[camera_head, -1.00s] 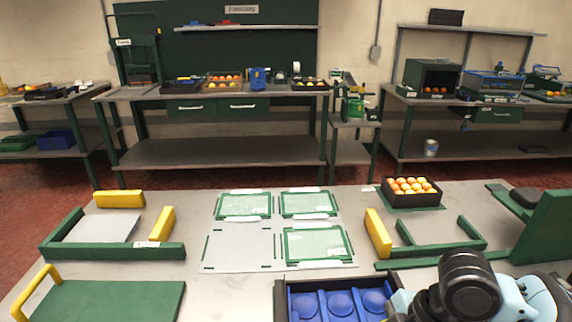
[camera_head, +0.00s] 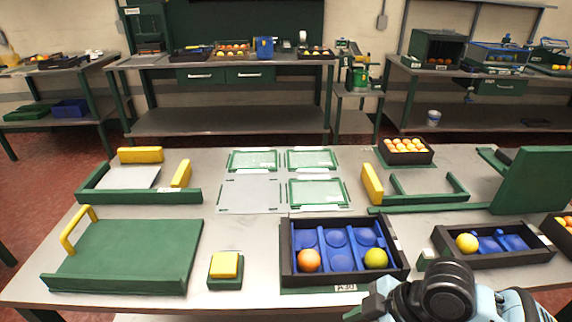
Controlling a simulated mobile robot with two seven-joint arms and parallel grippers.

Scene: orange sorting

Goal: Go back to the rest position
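My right arm shows at the bottom right in the head view, its dark wrist joint just in front of the table edge. Its fingers are hidden or out of frame, so I cannot see whether the gripper is open. My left gripper is not in view. A black tray with blue cups (camera_head: 283,236) stands at the front middle, with an orange fruit (camera_head: 309,260) front left and a yellow-green fruit (camera_head: 376,258) front right. A smaller black tray (camera_head: 490,262) on the right holds one yellow fruit (camera_head: 467,243).
A black crate of oranges (camera_head: 381,153) stands at the back right. A green board with a yellow handle (camera_head: 130,250) lies at the left, beside a yellow block on a green base (camera_head: 225,265). Green-framed panels (camera_head: 318,206) lie in the middle. A green fixture (camera_head: 530,180) stands at the right.

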